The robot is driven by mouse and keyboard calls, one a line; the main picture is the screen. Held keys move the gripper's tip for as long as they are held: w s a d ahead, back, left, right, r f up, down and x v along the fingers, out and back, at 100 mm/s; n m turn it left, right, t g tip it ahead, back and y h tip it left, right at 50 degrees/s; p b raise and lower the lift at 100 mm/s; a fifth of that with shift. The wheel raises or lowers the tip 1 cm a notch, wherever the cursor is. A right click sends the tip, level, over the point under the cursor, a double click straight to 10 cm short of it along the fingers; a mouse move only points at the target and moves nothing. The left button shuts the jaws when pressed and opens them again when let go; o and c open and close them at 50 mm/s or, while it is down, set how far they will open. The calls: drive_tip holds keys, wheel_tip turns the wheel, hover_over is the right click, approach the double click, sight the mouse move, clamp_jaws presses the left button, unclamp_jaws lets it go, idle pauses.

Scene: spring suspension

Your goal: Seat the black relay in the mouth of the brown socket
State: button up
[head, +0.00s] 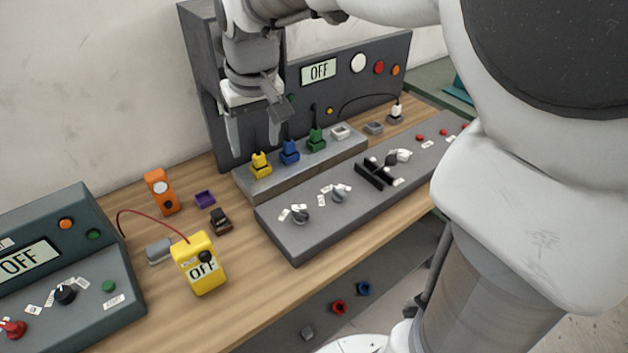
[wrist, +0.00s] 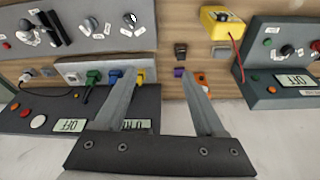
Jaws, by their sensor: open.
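A small black piece, which looks like the black relay (head: 220,215), stands on the wooden table right of the purple socket. It shows a brown part at its base, which looks like the brown socket (head: 222,229). The relay appears to be in or on the socket's mouth; I cannot tell how deep it sits. The pair also shows small in the wrist view, with the black relay (wrist: 180,55) at upper centre. My gripper (head: 256,142) is open and empty, raised above the table near the grey rack, apart from relay and socket. It also shows in the wrist view (wrist: 160,74).
A purple socket (head: 204,199), orange meter (head: 160,191) and yellow meter (head: 200,264) with a red lead stand close by. A grey rack (head: 258,187) holds yellow, blue and green pieces. A tall dark panel (head: 350,95) stands behind my gripper; a low control panel (head: 300,243) lies right.

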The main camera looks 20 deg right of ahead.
drive_tip(key=s+d+t, duration=0.1)
drive_tip(key=s+d, duration=0.1)
drive_tip(key=s, duration=0.7)
drive_tip(key=s+d+m+t, duration=0.1)
drive_tip(key=s+d, duration=0.2)
drive_tip(key=s, duration=0.6)
drive_tip(key=shift+d+r+m+t, duration=0.2)
drive_tip(key=shift+d+m+t, duration=0.05)
drive_tip(key=shift+m+t, duration=0.05)
drive_tip(key=shift+d, duration=0.15)
